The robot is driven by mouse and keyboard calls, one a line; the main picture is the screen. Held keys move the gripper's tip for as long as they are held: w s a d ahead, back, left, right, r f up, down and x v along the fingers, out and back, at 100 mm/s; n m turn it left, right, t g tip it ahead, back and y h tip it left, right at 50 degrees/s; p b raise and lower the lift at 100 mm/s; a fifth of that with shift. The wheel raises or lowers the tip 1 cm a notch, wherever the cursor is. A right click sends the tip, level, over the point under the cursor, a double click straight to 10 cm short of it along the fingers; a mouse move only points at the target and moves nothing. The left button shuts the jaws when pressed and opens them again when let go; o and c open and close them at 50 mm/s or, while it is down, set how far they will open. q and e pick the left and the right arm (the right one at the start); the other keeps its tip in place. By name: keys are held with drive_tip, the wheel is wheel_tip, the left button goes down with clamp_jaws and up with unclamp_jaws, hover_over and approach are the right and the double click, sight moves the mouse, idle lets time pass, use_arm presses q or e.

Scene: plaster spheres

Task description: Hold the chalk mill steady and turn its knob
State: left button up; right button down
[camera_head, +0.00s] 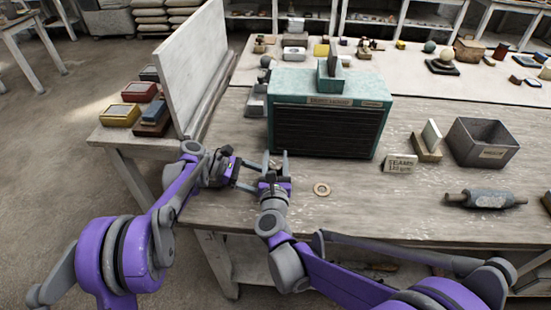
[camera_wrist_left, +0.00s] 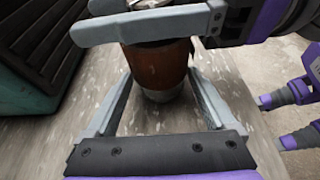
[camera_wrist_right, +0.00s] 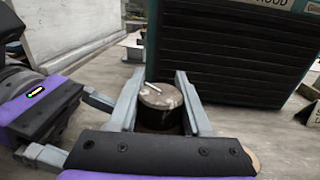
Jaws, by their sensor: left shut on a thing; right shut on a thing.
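The chalk mill (camera_wrist_left: 160,66) is an upright brown cylinder with a pale lower end, standing on the table in the left wrist view. My left gripper (camera_wrist_left: 161,84) is shut on its body, one finger on each side. My right gripper (camera_wrist_right: 159,88) is shut on the dark round knob (camera_wrist_right: 160,98), which has a pale bar on its top. The right fingers cross above the mill in the left wrist view. In the head view my left gripper (camera_head: 244,176) and right gripper (camera_head: 275,162) meet in front of the green cabinet, largely hiding the mill.
The green slatted cabinet (camera_head: 327,130) stands close behind. A flat ring (camera_head: 322,189) lies right of my right gripper. A small sign (camera_head: 399,164), a grey bin (camera_head: 482,143) and a grey roller (camera_head: 485,199) are further right. A tall white board (camera_head: 190,70) stands at left.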

drive_tip(key=shift+h, duration=0.3)
drive_tip(key=m+h, duration=0.1)
drive_tip(key=h, duration=0.1)
drive_tip(key=m+h, duration=0.2)
drive_tip(key=d+m+g+h, duration=0.1)
drive_tip(key=h, duration=0.1)
drive_tip(key=shift+m, duration=0.3)
drive_tip(key=shift+s+d+m+g+h, duration=0.1)
drive_tip(key=shift+d+m+g+h, duration=0.15)
drive_tip(key=shift+m+g+h, duration=0.65)
drive_tip(key=shift+s+d+m+g+h, duration=0.15)
drive_tip(key=shift+m+h, duration=0.35)
drive_tip(key=shift+h, duration=0.9)
drive_tip(key=shift+d, duration=0.1)
drive_tip(key=shift+c, duration=1.6)
unclamp_jaws()
drive_tip(key=v, duration=1.2)
